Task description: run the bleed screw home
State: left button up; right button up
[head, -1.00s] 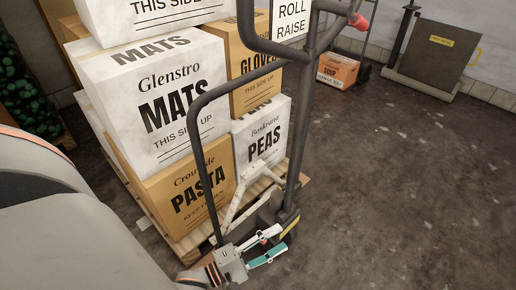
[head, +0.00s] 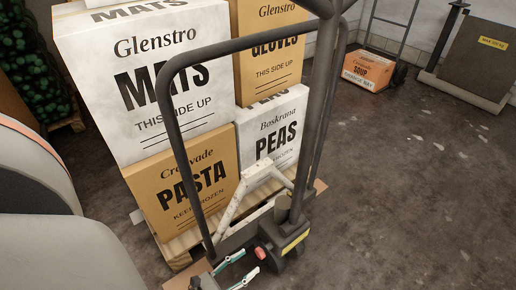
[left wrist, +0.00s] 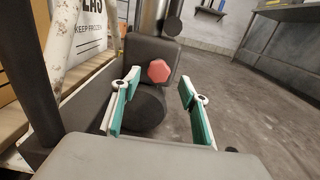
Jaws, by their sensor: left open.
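The bleed screw is a red knob with flat sides (left wrist: 158,71) on the dark pump housing of the pallet truck in the left wrist view. It shows small in the head view (head: 260,252), low on the truck. My left gripper (head: 242,268) is open, with green-padded fingers pointing at the knob. In the left wrist view the fingers (left wrist: 159,80) stand apart, one to each side of the knob in the picture; I cannot tell whether the tips reach it. Nothing is between the pads but the view of the housing. My right gripper is not in view.
The truck's handle loop (head: 163,92) rises close in front. Boxes, including PASTA (head: 185,187) and PEAS (head: 270,135), are stacked on a wooden pallet behind it. A SOUP box (head: 368,70) stands at the back. The dark floor at right (head: 420,190) is clear.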

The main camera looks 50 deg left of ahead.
aim_at(258, 255)
pick_arm(q)
jog(key=shift+w+d, duration=0.2)
jog(key=shift+w, duration=2.3)
